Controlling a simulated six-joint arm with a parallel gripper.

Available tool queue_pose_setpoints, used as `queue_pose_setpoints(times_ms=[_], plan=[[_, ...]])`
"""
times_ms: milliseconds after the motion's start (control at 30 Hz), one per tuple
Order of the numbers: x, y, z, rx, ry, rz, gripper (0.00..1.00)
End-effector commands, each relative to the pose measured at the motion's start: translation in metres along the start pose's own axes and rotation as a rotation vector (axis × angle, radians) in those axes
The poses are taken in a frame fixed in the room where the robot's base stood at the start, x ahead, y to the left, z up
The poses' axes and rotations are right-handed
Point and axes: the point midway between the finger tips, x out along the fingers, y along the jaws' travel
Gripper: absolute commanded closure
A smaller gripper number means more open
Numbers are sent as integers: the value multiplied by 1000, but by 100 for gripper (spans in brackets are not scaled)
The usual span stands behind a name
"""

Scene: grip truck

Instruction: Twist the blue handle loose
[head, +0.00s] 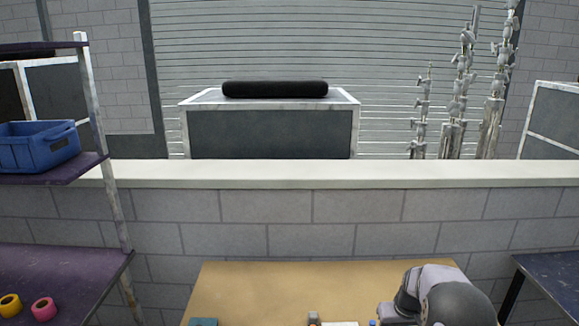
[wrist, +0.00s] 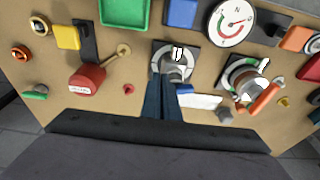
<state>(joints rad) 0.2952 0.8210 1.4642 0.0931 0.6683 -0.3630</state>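A silver fitting (wrist: 174,66) sits on a dark square plate at the middle of the tan board in the wrist view. A small blue piece (wrist: 184,89) shows beside its lower right and looks like the blue handle; most of it is hidden behind my fingers. My gripper (wrist: 166,80) reaches up to this fitting with its two dark fingers close together. The fingertips overlap the fitting's lower edge, and I cannot tell whether they touch or hold the handle. In the head view my arm (head: 440,295) covers the board's lower right, and the gripper is out of frame.
A red valve (wrist: 87,79) with a brass lever is left of the fitting. A silver valve with an orange handle (wrist: 264,99) is to its right. A gauge (wrist: 231,20) and colored blocks line the top. A white strip (wrist: 200,101) lies right of my fingers.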

Motion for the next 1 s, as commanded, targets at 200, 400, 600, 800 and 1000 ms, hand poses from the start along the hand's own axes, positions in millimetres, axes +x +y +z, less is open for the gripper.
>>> queue_pose_setpoints(times_ms=[200, 400, 600, 800, 1000], plan=[[-3, 0, -2, 0, 11, 3, 100], [-10, 0, -3, 0, 10, 3, 100], [-24, -1, -6, 0, 9, 2, 100], [-37, -1, -7, 0, 6, 1, 100], [-50, -1, -9, 0, 3, 1, 100]])
